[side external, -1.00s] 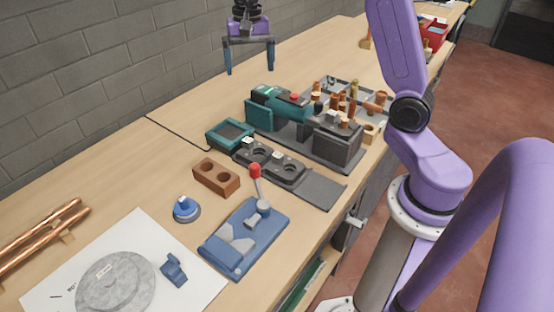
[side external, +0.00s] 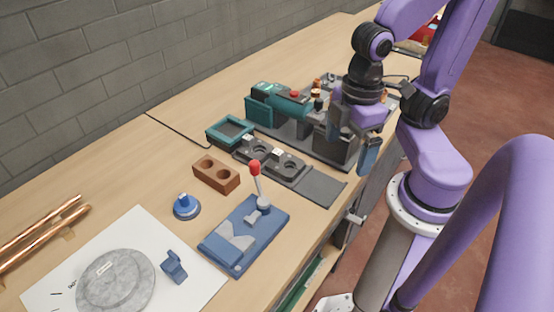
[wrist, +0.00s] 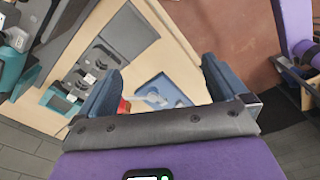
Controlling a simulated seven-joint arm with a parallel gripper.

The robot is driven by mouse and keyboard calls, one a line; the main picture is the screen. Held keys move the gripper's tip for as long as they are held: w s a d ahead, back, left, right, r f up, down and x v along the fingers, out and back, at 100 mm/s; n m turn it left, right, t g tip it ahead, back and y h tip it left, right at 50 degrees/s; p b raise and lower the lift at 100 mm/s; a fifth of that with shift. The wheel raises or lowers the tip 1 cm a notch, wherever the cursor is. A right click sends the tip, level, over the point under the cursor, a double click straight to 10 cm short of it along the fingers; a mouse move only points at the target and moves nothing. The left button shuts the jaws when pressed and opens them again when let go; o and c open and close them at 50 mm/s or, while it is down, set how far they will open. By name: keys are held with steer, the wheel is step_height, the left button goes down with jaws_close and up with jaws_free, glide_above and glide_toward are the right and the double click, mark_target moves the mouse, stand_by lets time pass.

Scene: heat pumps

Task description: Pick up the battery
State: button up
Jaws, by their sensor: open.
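I cannot tell for certain which thing is the battery; a dark grey block (side external: 333,148) at the right end of the teal machine (side external: 282,100) may be it, or part of that machine. My gripper (side external: 356,142) hangs in front of the block's right side, near the bench's front edge, fingers pointing down. It is open, with nothing visible between the fingers. In the wrist view my gripper (wrist: 163,82) has its two dark blue fingers well apart. My arm hides part of the copper fittings tray behind it.
A dark two-well station (side external: 268,160), teal frame (side external: 229,132), brown two-hole block (side external: 216,175) and blue lever fixture (side external: 244,235) with an upright red-knobbed lever stand left of my gripper. A flat grey pad (side external: 318,187) lies bare near the front edge. Copper pipes (side external: 42,233) lie far left.

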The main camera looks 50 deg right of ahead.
steer(key=shift+s+d+f+n, duration=0.15)
steer(key=shift+s+n, duration=0.15)
steer(key=shift+s, duration=0.05)
